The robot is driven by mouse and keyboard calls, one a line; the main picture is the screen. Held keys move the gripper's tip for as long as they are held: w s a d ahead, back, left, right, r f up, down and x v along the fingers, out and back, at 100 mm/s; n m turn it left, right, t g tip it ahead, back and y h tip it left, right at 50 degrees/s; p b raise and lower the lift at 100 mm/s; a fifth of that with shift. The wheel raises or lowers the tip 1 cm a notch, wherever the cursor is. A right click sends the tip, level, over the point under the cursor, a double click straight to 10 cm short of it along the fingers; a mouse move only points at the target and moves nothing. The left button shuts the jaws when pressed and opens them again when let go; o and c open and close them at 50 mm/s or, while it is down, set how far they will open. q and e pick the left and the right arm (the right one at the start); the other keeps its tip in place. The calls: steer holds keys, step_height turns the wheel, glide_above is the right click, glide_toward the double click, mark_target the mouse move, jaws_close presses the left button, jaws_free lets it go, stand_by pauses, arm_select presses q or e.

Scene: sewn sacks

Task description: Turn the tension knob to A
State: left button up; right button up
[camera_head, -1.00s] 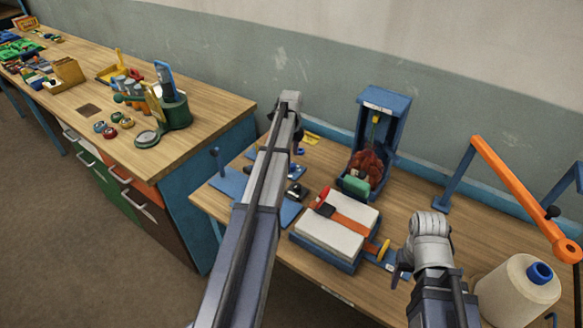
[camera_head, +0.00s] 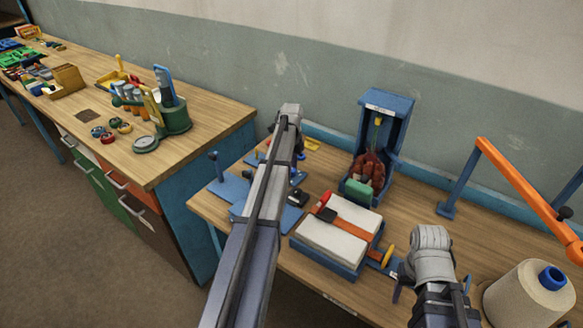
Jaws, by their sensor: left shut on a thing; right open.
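My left arm reaches in over the blue machine base (camera_head: 230,188) on the right-hand bench. My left gripper (camera_head: 297,143) is shut at the arm's far end, among small blue and dark parts. The thing in its jaws is mostly hidden behind the arm, and I cannot tell whether it is the tension knob. No letter A is readable. My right gripper (camera_head: 404,278) is open beside the sack cradle, largely hidden by its own wrist.
A white sack (camera_head: 332,240) with an orange band lies in the blue cradle. Behind it stands a blue frame (camera_head: 384,100) holding a reddish-brown bundle. A thread cone (camera_head: 528,296) and an orange arm (camera_head: 520,187) are at right. The left bench (camera_head: 190,160) holds several tools.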

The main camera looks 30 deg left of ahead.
arm_select(q)
jaws_close()
steer(key=shift+n, duration=0.3)
steer(key=n, duration=0.3)
steer(key=shift+n, duration=2.4)
steer(key=o, duration=0.7)
jaws_free()
